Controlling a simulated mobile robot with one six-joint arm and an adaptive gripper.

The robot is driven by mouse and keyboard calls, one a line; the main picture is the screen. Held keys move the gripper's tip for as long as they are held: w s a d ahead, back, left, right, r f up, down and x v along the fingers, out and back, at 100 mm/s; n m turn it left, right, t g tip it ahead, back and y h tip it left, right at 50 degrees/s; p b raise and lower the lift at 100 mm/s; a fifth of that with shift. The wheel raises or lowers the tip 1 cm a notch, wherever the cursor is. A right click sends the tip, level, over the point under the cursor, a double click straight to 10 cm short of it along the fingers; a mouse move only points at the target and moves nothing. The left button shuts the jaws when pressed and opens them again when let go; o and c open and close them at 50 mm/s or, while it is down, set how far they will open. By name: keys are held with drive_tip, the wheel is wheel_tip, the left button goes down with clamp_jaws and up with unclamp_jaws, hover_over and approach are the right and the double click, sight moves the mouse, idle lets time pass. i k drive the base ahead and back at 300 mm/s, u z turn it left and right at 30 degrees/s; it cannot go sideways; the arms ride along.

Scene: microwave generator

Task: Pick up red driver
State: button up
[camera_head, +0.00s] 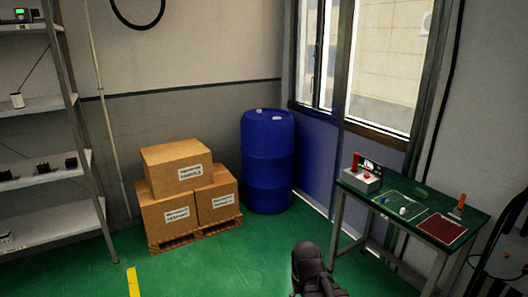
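A green-topped workbench (436,202) stands at the right, below the window. A small upright red item (355,160) shows at its left end, by a grey-white box (361,179); it may be a driver handle, but it is too small to tell. An upright orange-red handled tool (460,203) is at the right end, behind a dark red mat (441,229); it may also be a driver. My arm's dark end with my gripper (313,272) shows at the bottom centre, apart from the bench and to its left. Its fingers cannot be made out.
Three cardboard boxes (176,152) are stacked on a wooden pallet (196,236) beside a blue barrel (267,160). A metal shelf (40,178) stands at the left. A dark object (505,250) is at the right edge. The green floor (220,270) is clear in front.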

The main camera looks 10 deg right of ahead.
sight(355, 156)
drive_tip(key=u, duration=0.45)
drive_tip(key=i, duration=0.75)
drive_tip(key=u, duration=0.4)
drive_tip(key=i, duration=1.5)
drive_tip(key=z, duration=0.4)
drive_tip(key=i, duration=0.65)
drive_tip(key=z, duration=1.05)
drive_tip(key=i, duration=0.85)
drive_tip(key=z, duration=0.5)
